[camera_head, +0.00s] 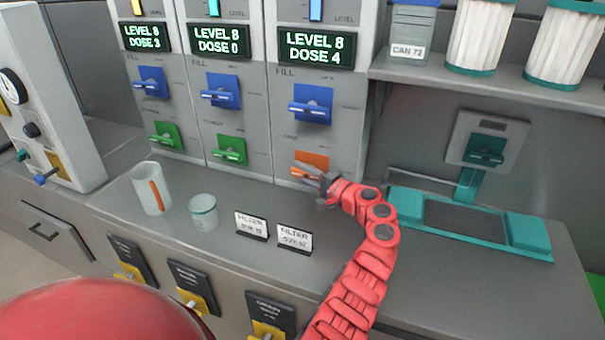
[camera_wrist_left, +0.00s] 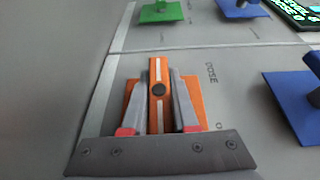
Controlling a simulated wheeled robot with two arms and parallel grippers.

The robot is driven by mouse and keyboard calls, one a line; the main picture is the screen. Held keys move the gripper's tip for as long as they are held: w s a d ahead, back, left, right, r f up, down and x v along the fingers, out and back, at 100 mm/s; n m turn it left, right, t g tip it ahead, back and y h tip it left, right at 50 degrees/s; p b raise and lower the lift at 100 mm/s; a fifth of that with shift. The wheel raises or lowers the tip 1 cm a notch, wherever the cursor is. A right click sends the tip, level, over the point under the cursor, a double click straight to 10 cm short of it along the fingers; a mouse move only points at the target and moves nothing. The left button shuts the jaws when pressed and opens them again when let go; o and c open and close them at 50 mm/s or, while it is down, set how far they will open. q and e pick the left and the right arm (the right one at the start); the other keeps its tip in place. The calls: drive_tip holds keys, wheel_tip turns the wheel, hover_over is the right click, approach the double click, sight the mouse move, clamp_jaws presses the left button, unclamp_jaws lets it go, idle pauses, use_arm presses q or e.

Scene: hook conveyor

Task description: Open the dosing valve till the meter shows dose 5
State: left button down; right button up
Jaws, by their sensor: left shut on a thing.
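The orange dosing valve (camera_head: 311,162) is on the right-hand dispenser panel, below a blue valve (camera_head: 311,104). The meter (camera_head: 317,48) above reads LEVEL 8, DOSE 4. My left gripper (camera_head: 310,175) is at the orange valve and partly covers it in the head view. In the left wrist view, the orange handle (camera_wrist_left: 159,75) lies between the two grey fingers (camera_wrist_left: 164,100), and the gripper is shut on it. The word DOSE is printed beside it. My right gripper is not in view.
Two other panels' meters read DOSE 3 (camera_head: 145,38) and DOSE 0 (camera_head: 221,41). A teal-edged scale (camera_head: 465,221) is at right.

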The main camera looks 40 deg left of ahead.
use_arm(q)
drive_tip(key=c, duration=0.7)
unclamp_jaws()
drive_tip(key=s+d, duration=0.1)
drive_tip(key=d, duration=1)
drive_tip(key=s+d, duration=0.1)
drive_tip(key=d, duration=0.5)
drive_tip(key=shift+s+d+r+b, duration=0.15)
drive_tip(key=shift+s+r+b, duration=0.15)
drive_tip(key=shift+s+b, duration=0.1)
